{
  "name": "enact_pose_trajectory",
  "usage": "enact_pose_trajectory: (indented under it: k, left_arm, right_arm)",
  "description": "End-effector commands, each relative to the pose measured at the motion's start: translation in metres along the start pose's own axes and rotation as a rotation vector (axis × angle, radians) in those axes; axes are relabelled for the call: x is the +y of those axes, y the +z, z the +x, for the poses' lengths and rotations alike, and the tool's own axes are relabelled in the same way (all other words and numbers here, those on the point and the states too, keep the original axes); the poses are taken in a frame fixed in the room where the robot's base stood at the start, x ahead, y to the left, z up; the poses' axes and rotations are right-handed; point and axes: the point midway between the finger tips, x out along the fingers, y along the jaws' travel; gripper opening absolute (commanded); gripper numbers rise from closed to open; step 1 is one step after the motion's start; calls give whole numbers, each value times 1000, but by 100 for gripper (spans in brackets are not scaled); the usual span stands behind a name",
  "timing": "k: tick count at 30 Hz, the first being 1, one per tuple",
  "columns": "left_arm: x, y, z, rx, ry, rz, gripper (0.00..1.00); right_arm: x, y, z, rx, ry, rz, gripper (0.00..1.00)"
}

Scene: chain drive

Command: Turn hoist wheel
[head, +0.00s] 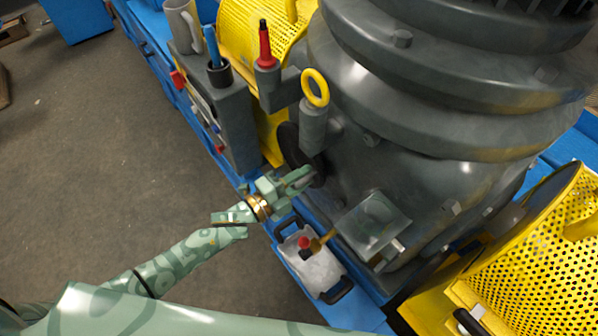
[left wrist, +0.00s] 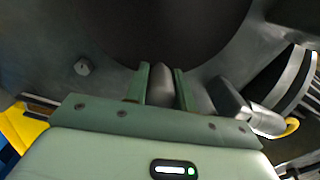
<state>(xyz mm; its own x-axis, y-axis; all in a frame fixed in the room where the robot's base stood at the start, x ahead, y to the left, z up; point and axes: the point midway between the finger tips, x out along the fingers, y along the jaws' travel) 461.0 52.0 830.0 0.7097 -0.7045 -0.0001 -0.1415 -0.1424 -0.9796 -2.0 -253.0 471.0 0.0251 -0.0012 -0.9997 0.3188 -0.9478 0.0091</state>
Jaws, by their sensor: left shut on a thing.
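The hoist wheel looks like a dark round disc (head: 289,146) on the side of the big grey machine housing, below the yellow ring. In the left wrist view the dark disc (left wrist: 165,28) fills the top middle. My left gripper (head: 310,176) reaches the disc's lower edge from the left. In the left wrist view its two green fingers (left wrist: 162,88) are shut on a grey rounded handle (left wrist: 160,80) at the disc's edge. The gripper hides part of the disc and most of the handle in the head view. My right gripper is not in view.
A yellow ring (head: 315,88) on a grey post and a red-tipped tool (head: 265,45) stand above the wheel. A tray (head: 313,268) with a red knob lies below the gripper. Yellow perforated guards (head: 535,255) flank the housing. The floor (head: 90,130) at left is open.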

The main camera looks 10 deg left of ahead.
Motion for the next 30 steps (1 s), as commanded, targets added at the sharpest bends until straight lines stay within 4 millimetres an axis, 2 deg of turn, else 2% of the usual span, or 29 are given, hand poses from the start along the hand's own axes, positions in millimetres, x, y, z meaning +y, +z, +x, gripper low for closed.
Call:
enact_pose_trajectory:
  k: [1,3,12,29,30]
  left_arm:
    - [8,0,-1,-1,5,29,0]
    - [11,-1,-1,-1,5,73,0]
    - [18,-2,-1,0,4,193,0]
    - [19,-2,-1,0,4,224,0]
    - [19,-2,-1,0,4,224,31]
  right_arm:
    - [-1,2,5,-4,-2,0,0]
    - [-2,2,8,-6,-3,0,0]
    - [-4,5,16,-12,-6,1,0]
    - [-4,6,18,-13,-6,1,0]
    - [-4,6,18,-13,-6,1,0]
